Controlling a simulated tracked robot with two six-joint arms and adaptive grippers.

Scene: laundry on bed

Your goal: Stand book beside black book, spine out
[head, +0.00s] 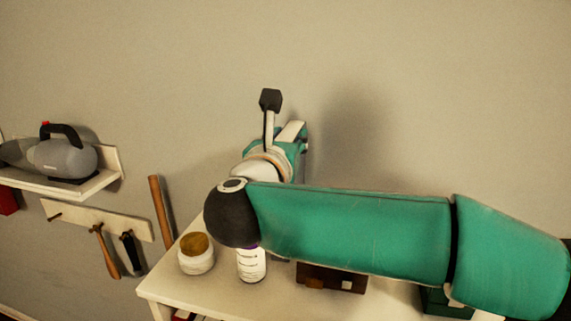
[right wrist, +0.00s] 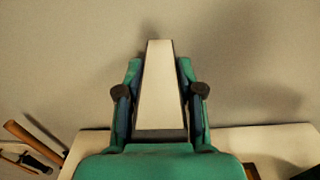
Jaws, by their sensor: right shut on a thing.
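My right gripper (right wrist: 158,68) is shut on a book (right wrist: 160,95). In the right wrist view a long pale face of the book, with thin dark edges, shows between the two teal fingers. In the head view my right gripper (head: 298,138) is small, behind my raised arm, and the book's pale part (head: 290,131) shows only a little. The book is held up in front of the wall, above the white shelf top. I cannot make out its spine. I see no black book that I can be sure of; my arm hides part of the shelf top. My left gripper is not in view.
On the white shelf top (head: 160,285) stand a jar with a brown lid (head: 196,254), a white bottle (head: 251,265) and a dark brown box (head: 332,278). A dark green thing (head: 440,303) is at right. A wall shelf (head: 95,183) holds a grey appliance (head: 62,158); tools hang below.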

